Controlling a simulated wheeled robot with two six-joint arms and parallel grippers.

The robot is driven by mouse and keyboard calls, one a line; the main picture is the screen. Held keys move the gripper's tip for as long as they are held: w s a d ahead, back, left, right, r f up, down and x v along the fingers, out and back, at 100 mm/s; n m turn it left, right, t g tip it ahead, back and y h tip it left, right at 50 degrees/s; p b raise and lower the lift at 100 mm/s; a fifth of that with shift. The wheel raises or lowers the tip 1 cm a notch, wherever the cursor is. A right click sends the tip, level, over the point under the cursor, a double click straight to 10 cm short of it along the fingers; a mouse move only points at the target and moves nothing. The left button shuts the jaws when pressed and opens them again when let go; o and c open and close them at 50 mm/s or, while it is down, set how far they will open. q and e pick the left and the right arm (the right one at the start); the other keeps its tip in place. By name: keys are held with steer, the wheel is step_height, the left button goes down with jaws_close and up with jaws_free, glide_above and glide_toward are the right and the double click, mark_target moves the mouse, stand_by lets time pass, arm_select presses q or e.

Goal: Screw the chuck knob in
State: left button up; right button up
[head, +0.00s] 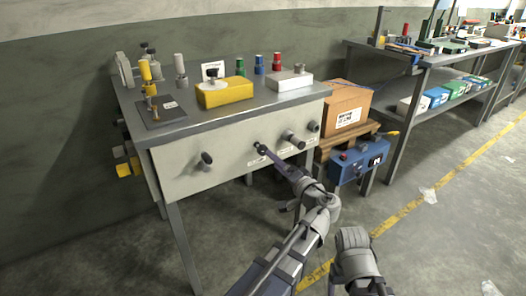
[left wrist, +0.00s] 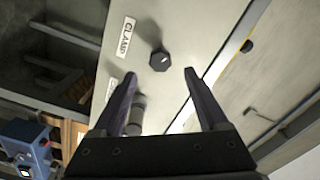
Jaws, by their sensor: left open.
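My left gripper (head: 266,152) is open at the front panel (head: 180,182) of the grey bench. In the left wrist view, its spread fingers (left wrist: 160,74) point toward a dark hexagonal knob (left wrist: 159,60), which shows between and beyond the tips. I cannot tell whether they touch it. A label reading CLAMP (left wrist: 123,38) is beside this knob. A grey cylindrical knob (left wrist: 135,116) is partly behind one finger. In the head view, a dark knob (head: 206,159) is at the left, and two more knobs (head: 293,139) (head: 314,126) are at the right. No readable label says chuck.
On the benchtop (head: 215,121) stand a yellow box (head: 225,94), a white box (head: 289,82) and several coloured cylinders. A blue control box (head: 358,163) and a cardboard box (head: 345,104) are to the right. My right arm (head: 356,255) is low in front, over the floor.

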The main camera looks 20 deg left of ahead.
mark_target(263, 155)
arm_select(q)
steer(key=shift+w+a+n, duration=0.8)
steer(key=shift+a+n, duration=0.25)
steer(key=shift+n, duration=0.85)
steer(key=shift+w+a+n, duration=0.85)
steer(key=shift+a+n, duration=0.2)
steer(key=shift+n, duration=0.85)
steer(key=shift+w+a+n, duration=0.8)
steer(key=shift+a+n, duration=0.25)
steer(key=shift+n, duration=0.85)
steer(key=shift+c, duration=0.3)
jaws_close()
